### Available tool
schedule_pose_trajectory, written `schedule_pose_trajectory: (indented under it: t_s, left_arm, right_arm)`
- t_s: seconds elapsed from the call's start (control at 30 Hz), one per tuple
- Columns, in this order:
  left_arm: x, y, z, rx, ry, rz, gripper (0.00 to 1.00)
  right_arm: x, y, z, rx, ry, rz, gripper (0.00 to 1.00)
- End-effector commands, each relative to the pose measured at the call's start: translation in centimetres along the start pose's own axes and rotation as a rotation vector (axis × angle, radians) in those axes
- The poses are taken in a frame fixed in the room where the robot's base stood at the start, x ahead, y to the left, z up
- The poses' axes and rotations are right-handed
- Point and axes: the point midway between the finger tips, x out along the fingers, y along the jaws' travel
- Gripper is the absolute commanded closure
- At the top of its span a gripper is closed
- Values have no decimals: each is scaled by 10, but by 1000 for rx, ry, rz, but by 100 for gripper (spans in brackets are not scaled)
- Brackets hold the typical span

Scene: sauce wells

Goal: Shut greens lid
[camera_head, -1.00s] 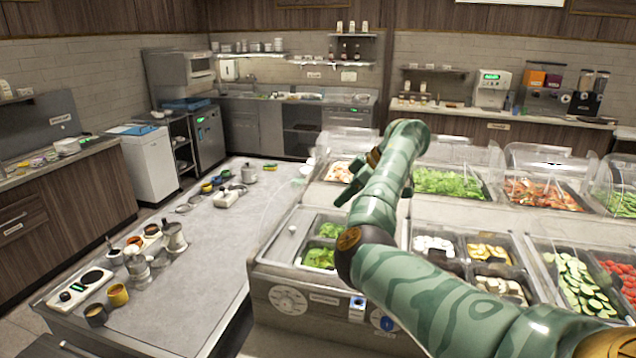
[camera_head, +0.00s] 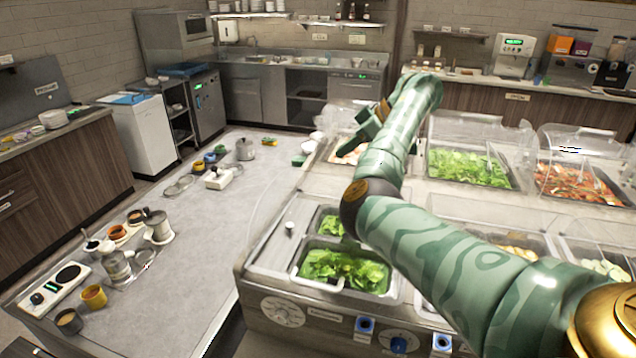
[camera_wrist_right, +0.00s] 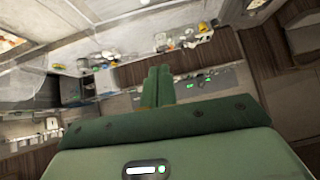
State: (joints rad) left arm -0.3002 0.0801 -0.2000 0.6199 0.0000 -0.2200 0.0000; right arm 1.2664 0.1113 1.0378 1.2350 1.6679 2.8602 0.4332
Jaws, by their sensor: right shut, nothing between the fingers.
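A well of leafy greens (camera_head: 345,268) sits uncovered at the front left of the counter, with a smaller greens well (camera_head: 331,225) behind it, partly hidden by my right arm. A flat grey panel with a white knob (camera_head: 290,228) lies left of these wells; I cannot tell if it is the greens lid. Farther back, a larger greens pan (camera_head: 470,167) sits under a clear cover (camera_head: 465,132). My right gripper (camera_head: 366,132) is above the back-left pans, beyond the front wells. Its fingers (camera_wrist_right: 157,88) are together and empty in the wrist view. My left gripper is out of view.
A grey table (camera_head: 200,265) at left holds pots, cups and a white scale (camera_head: 58,285). More covered pans, one with reddish food (camera_head: 575,183), stand at right. The table's middle is clear.

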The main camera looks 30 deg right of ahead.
Motion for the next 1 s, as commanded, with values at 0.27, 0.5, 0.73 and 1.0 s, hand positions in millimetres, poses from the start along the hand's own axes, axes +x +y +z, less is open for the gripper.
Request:
schedule_pose_trajectory:
  t_s: [0.27,0.5,0.73,1.0]
  left_arm:
    - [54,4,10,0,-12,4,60]
    - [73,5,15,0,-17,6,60]
    - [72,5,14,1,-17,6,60]
    - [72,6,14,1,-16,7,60]
  right_arm:
    - [45,0,8,-2,-3,-5,100]
    - [91,0,3,-2,-2,-4,100]
    - [116,0,20,2,-2,0,100]
    - [126,0,29,1,0,0,100]
